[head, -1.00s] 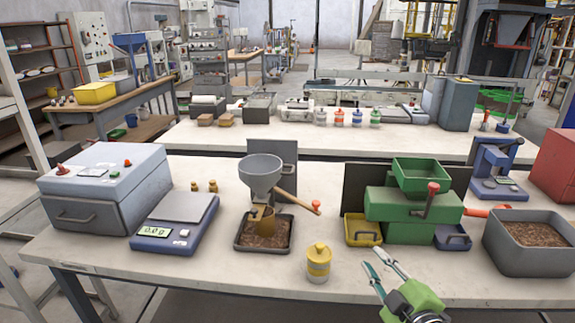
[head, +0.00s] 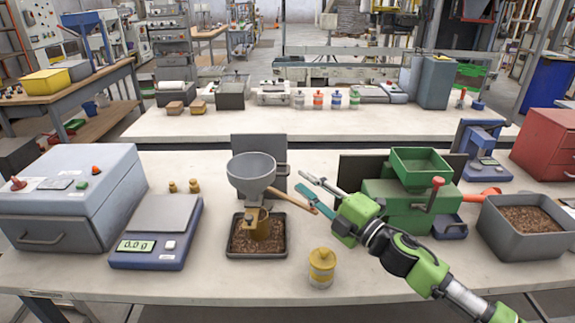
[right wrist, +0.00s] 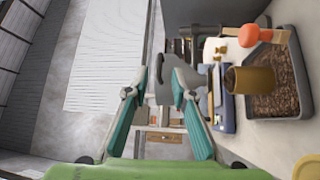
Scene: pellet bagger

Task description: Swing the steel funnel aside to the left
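The steel funnel (head: 252,172) is a grey cone above a brass cup (head: 257,224) that stands in a dark tray (head: 232,246) of brown pellets. Its wooden handle (head: 291,200) slants down to the right. My right gripper (head: 303,181) is open, with its fingers beside the handle at the right of the funnel; contact cannot be told. The handle's red knob is mostly hidden behind the gripper in the head view. In the right wrist view, a red-orange knob (right wrist: 250,35) lies right of the open fingers (right wrist: 158,80), with nothing clearly held between them. My left gripper is not in view.
A blue scale (head: 155,240) and two brass weights (head: 183,186) stand left of the funnel. A green machine (head: 410,208) and a grey pellet bin (head: 520,237) are at the right.

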